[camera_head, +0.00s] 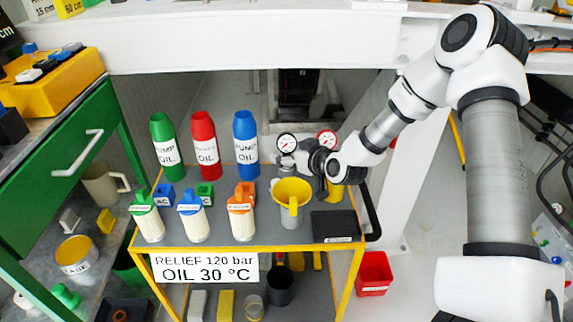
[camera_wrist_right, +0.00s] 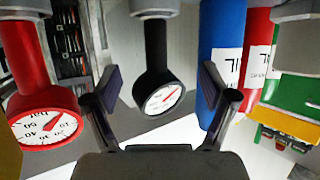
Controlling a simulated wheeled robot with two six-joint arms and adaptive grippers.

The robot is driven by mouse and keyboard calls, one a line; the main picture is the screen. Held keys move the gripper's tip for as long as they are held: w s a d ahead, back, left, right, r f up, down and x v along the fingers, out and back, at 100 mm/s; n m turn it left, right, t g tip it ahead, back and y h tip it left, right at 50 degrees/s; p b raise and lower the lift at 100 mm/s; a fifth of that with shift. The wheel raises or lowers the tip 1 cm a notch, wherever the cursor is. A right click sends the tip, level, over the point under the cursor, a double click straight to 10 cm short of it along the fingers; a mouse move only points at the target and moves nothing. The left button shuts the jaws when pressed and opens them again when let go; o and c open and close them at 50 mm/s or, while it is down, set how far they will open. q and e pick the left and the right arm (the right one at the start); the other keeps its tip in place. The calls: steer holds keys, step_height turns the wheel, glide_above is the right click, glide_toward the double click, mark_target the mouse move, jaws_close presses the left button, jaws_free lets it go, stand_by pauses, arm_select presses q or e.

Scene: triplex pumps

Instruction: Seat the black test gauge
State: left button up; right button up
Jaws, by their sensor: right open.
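The black test gauge (camera_head: 287,143) has a white dial and stands at the back right of the grey cart top. In the right wrist view the black gauge (camera_wrist_right: 162,95) lies between the two spread fingers of my right gripper (camera_wrist_right: 160,80), with visible space on both sides. Its black stem meets a pale metal fitting (camera_wrist_right: 155,8). In the head view my right gripper (camera_head: 302,157) reaches in from the right, close to the gauge. A red gauge (camera_head: 327,139) is just to the right; it also shows in the wrist view (camera_wrist_right: 45,112). My left gripper is out of view.
Green (camera_head: 164,140), red (camera_head: 205,145) and blue (camera_head: 246,137) oil bottles stand left of the gauges. A yellow funnel (camera_head: 292,192), a black pad (camera_head: 336,226) and several capped filters occupy the front.

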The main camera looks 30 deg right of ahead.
steer(key=shift+w+f, duration=0.15)
steer(key=shift+w, duration=0.25)
steer(key=shift+s, duration=0.1)
steer(key=c, duration=1.5)
